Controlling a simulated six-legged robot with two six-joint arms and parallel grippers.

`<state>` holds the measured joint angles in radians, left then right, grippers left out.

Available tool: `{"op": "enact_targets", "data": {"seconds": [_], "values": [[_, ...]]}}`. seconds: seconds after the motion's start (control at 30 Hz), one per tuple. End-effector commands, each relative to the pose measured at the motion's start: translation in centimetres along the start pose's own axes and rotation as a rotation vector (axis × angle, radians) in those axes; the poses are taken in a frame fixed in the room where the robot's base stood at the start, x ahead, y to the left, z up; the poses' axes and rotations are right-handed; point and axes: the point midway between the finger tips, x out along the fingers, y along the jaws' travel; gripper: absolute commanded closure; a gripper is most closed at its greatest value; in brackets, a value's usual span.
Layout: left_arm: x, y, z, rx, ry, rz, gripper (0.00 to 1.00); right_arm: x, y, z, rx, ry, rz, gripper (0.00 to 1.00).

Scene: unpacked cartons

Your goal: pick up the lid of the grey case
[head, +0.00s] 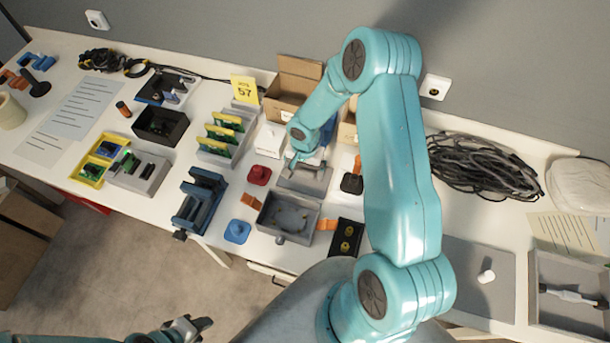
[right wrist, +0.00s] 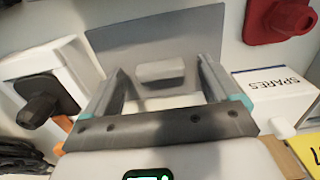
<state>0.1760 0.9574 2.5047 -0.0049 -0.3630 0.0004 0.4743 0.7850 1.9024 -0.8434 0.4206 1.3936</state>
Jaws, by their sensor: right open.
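The grey lid (head: 305,179) lies flat on the white table, partly hidden by my right arm in the head view. In the right wrist view the lid (right wrist: 215,38) is a flat grey plate with a raised block handle (right wrist: 160,70). My right gripper (head: 296,160) is over it; in the wrist view its two open fingers (right wrist: 163,75) stand on either side of the handle, with visible gaps. The open grey case (head: 262,220) sits nearer the table's front edge. My left gripper (head: 187,325) is low at the bottom left, off the table; its jaw state is unclear.
A red knob piece (head: 259,175), a white SPARES box (right wrist: 290,95) and a black knob piece (head: 352,183) stand close around the lid. A blue vise (head: 200,200) is to the left. A cable coil (head: 480,165) lies at the right. The table is crowded.

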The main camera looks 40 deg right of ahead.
Motion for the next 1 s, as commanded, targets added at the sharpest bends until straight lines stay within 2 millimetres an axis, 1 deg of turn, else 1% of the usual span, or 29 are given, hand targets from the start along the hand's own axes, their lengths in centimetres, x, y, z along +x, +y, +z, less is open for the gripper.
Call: {"op": "enact_targets", "data": {"seconds": [0.03,0.07,0.1,0.17,0.2,0.23,0.27,0.53,0.67,0.77,0.87,0.97,1.0], "values": [[0.0,0.0,0.0,0.000,0.000,0.000,0.60,0.0,0.0,0.0,0.000,0.000,0.000,0.11],[0.0,0.0,0.0,0.000,0.000,0.000,0.60,0.0,0.0,0.0,0.000,0.000,0.000,0.17],[0.0,0.0,0.0,0.000,0.000,0.000,0.60,0.0,0.0,0.0,0.000,0.000,0.000,0.30],[0.0,0.0,0.0,0.000,0.000,0.000,0.60,0.0,0.0,0.0,0.000,0.000,0.000,0.50],[0.0,0.0,0.0,0.000,0.000,0.000,0.60,0.0,0.0,0.0,0.000,0.000,0.000,0.63],[0.0,0.0,0.0,0.000,0.000,0.000,0.60,0.0,0.0,0.0,0.000,0.000,0.000,0.72],[0.0,0.0,0.0,0.000,0.000,0.000,0.60,0.0,0.0,0.0,0.000,0.000,0.000,0.75],[0.0,0.0,0.0,0.000,0.000,0.000,0.60,-0.2,0.0,0.0,0.000,0.000,0.000,0.75],[0.1,0.0,0.0,0.000,0.000,0.000,0.60,-1.0,-0.1,-0.1,-0.001,0.003,-0.002,0.75],[0.2,-0.1,0.0,0.000,0.000,0.000,0.60,-2.5,-0.1,-0.1,-0.001,0.005,-0.003,0.75],[0.4,-0.1,0.0,0.000,0.000,0.000,0.60,-4.8,-0.1,-0.2,0.001,0.007,-0.004,0.75],[0.7,-0.2,0.0,0.000,0.000,0.000,0.60,-7.8,-0.1,-0.2,0.002,0.008,-0.006,0.75],[0.8,-0.3,0.0,0.000,0.000,0.000,0.60,-9.1,-0.1,-0.1,0.001,0.007,-0.007,0.75]]}}
